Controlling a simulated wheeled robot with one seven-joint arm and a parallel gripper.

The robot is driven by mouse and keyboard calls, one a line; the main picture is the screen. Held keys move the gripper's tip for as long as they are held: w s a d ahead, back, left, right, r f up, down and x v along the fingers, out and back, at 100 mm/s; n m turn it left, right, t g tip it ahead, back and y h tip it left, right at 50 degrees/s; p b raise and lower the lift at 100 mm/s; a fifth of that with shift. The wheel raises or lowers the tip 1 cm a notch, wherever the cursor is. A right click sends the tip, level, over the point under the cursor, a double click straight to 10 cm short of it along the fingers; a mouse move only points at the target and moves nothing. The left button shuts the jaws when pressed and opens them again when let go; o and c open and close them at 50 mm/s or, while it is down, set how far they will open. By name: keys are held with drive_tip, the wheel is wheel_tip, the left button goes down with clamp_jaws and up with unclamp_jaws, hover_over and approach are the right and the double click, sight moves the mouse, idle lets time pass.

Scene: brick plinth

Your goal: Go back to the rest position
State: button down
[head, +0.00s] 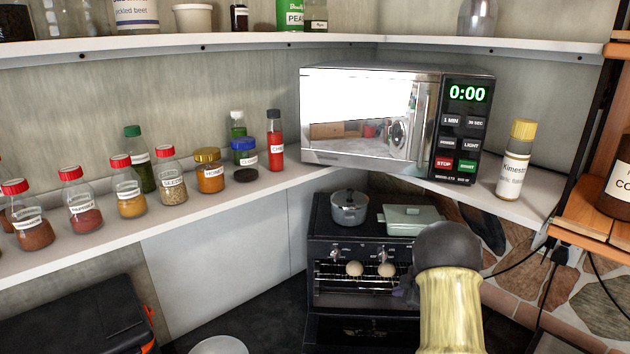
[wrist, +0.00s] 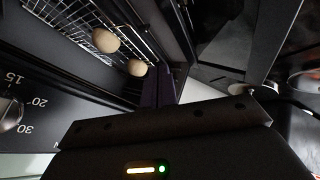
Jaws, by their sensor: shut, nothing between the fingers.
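My gripper (wrist: 160,86) shows in the wrist view as narrow purple fingers, closed together and empty. It is beside the open front of the small black oven (head: 320,227), close to the rack. In the head view my own yellow and dark arm hides most of the gripper. Two pale egg-like objects lie on the oven's wire rack (wrist: 75,22); one egg-like object (wrist: 106,40) and the other (wrist: 137,67) are near the fingers in the picture. I cannot tell whether the fingers touch anything. The oven door (head: 345,333) appears lowered.
A grey pot (head: 349,208) and a pale green lidded dish (head: 410,220) stand on the oven. Above is a microwave (head: 370,115) reading 0:00. Several spice jars line the left shelf (head: 110,232). A dark box (head: 75,315) and a white round object (head: 219,346) are below.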

drive_tip(key=s+a+r+m+t+h+b, duration=0.25)
drive_tip(key=s+a+r+m+h, duration=0.2)
drive_tip(key=r+m, duration=0.25)
drive_tip(key=s+a+f+m+g+b, duration=0.1)
drive_tip(key=s+a+m+g, duration=0.1)
drive_tip(key=s, duration=0.7)
drive_tip(key=s+a+f+m+g+b, duration=0.1)
drive_tip(key=s+a, duration=0.4)
drive_tip(key=s, duration=0.5)
drive_tip(key=s+a+f+m+g+b, duration=0.1)
drive_tip(key=s+a+m+g, duration=0.3)
drive_tip(key=s, duration=0.5)
drive_tip(key=shift+s+f+y+b, duration=0.15)
drive_tip(key=shift+f+y+b, duration=0.15)
drive_tip(key=shift+y+b, duration=0.1)
drive_tip(key=shift+d, duration=0.1)
